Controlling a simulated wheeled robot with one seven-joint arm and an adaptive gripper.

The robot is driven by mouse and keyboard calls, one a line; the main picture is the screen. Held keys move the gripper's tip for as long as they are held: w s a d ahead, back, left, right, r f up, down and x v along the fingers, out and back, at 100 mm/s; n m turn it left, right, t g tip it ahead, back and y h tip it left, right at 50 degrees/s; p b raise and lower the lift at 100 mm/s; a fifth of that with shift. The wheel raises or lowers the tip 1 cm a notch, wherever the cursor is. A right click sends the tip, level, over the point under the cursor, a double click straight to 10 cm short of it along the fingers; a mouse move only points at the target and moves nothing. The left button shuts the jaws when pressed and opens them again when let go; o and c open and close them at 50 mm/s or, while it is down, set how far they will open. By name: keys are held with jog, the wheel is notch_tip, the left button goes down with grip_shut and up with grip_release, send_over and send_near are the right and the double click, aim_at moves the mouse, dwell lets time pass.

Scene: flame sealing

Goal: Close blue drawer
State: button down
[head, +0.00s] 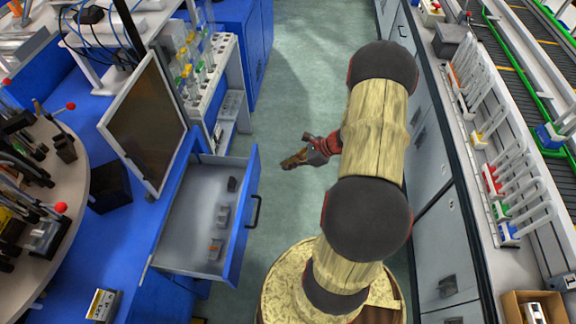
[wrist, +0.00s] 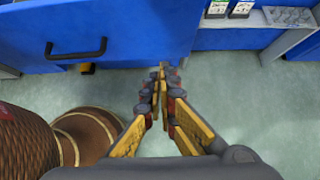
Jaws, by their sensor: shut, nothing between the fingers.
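The blue drawer (head: 238,222) is pulled out from the blue bench on the left in the head view. Its grey interior holds several small items. A dark handle (head: 254,211) is on its front. In the wrist view the blue drawer front (wrist: 120,35) fills the upper left, with the handle (wrist: 76,49) left of my gripper. My gripper (head: 285,164) is right of the drawer in the head view, apart from the handle. In the wrist view my gripper (wrist: 162,72) is shut and empty, its fingertips near the lower right edge of the drawer front. Whether they touch it I cannot tell.
A framed dark panel (head: 147,122) stands on the bench above the drawer. A rack of vials (head: 200,75) is behind it. The green-grey floor (head: 305,90) of the aisle is clear. Grey cabinets (head: 445,215) line the right side.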

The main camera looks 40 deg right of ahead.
aim_at(257, 174)
jog(key=shift+w+a+f+b, duration=0.55)
jog(key=shift+w+a+f, duration=0.3)
jog(key=shift+w, duration=0.3)
jog(key=shift+w+a+f+b, duration=0.65)
jog(key=shift+w+a, duration=0.25)
jog(key=shift+w, duration=0.25)
jog(key=shift+w+a+f+b, duration=0.5)
jog(key=shift+w+a+f, duration=0.4)
jog(key=shift+w, duration=0.25)
